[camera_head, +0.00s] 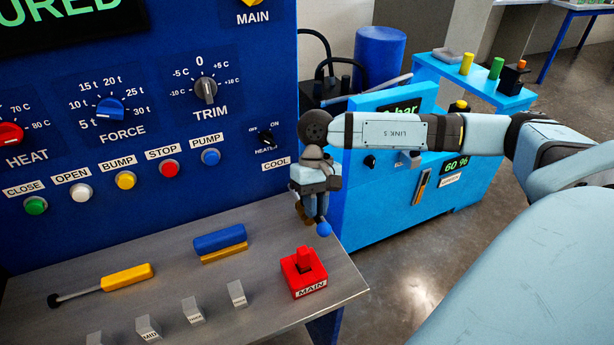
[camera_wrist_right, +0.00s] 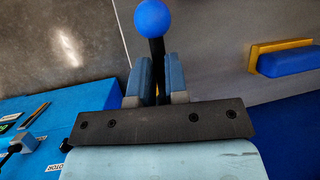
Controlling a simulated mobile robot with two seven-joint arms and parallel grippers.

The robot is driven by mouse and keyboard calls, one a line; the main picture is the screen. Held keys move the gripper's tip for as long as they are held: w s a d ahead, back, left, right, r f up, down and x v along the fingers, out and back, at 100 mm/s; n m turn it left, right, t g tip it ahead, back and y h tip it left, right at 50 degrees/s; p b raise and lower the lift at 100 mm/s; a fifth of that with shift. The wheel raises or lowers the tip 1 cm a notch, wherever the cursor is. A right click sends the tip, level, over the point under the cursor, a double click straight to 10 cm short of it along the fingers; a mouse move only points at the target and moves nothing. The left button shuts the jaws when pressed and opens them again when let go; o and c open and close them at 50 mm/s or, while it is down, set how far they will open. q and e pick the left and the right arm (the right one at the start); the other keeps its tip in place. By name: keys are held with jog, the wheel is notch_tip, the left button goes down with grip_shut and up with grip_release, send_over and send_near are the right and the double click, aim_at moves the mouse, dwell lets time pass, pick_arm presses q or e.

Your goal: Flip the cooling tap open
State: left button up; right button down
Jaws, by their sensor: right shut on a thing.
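The cooling tap's lever is a black rod with a blue ball knob (camera_head: 323,229). It stands by the right edge of the dark blue panel, below the COOL label (camera_head: 277,163). My right gripper (camera_head: 315,211) reaches down in front of the panel edge and is shut on the lever. In the right wrist view the two fingers (camera_wrist_right: 157,80) close around the black rod, and the blue ball (camera_wrist_right: 154,18) sticks out beyond the fingertips. The tap's body and pivot are hidden behind the gripper and wrist. My left gripper is not in view.
A red MAIN switch (camera_head: 303,272) stands on the grey shelf (camera_head: 225,306) below the gripper. A blue-and-brown block (camera_head: 220,241) and a yellow-handled tool (camera_head: 127,277) lie farther left. A bright blue cabinet (camera_head: 408,207) stands behind my right arm.

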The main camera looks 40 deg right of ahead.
dwell(0.3)
jog(key=c, duration=1.1)
grip_release()
jog(key=v, duration=1.2)
